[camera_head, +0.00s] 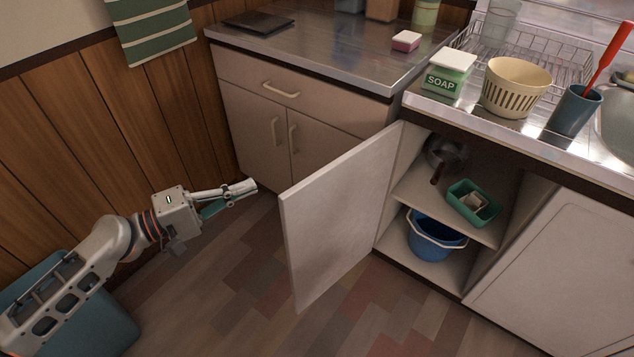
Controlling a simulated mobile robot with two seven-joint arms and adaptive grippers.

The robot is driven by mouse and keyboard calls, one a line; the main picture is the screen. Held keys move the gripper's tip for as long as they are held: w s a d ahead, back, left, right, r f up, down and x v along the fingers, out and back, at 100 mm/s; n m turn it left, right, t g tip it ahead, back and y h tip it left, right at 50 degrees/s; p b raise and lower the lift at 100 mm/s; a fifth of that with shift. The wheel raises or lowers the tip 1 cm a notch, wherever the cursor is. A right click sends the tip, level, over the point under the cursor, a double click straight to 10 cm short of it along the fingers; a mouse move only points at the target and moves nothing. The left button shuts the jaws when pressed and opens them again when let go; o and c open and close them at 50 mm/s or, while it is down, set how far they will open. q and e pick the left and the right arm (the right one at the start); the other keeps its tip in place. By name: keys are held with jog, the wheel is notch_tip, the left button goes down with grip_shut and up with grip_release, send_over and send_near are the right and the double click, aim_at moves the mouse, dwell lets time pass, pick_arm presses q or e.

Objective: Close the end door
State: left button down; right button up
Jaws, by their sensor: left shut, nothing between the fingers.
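The end door (340,217) is a pale cabinet door that stands swung open, out into the room. Its hinge side is at the left edge of the open cabinet (404,192), and its free edge points toward me. My left gripper (252,186) is shut and empty. It is to the left of the door's free edge, on the door's outer side, with a gap between them. My right gripper is not in view.
Inside the cabinet are a pot (446,153), a green tub (472,203) and a blue bucket (435,235). A drawer cabinet (245,92) stands behind my left gripper. A teal bin (108,318) is at the lower left. The floor (215,300) before the door is clear.

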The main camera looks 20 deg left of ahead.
pick_arm(q)
jog(key=shift+h, duration=0.4)
jog(key=x, duration=0.3)
jog(key=s+d+x, duration=0.1)
jog(key=x, duration=0.6)
jog(key=shift+s+d+r+p, duration=0.15)
jog(key=shift+d+r+p, duration=0.2)
jog(key=shift+d+r, duration=0.1)
jog(key=shift+s+d+f, duration=0.15)
jog(key=shift+s+d, duration=0.3)
jog(key=shift+d, duration=0.2)
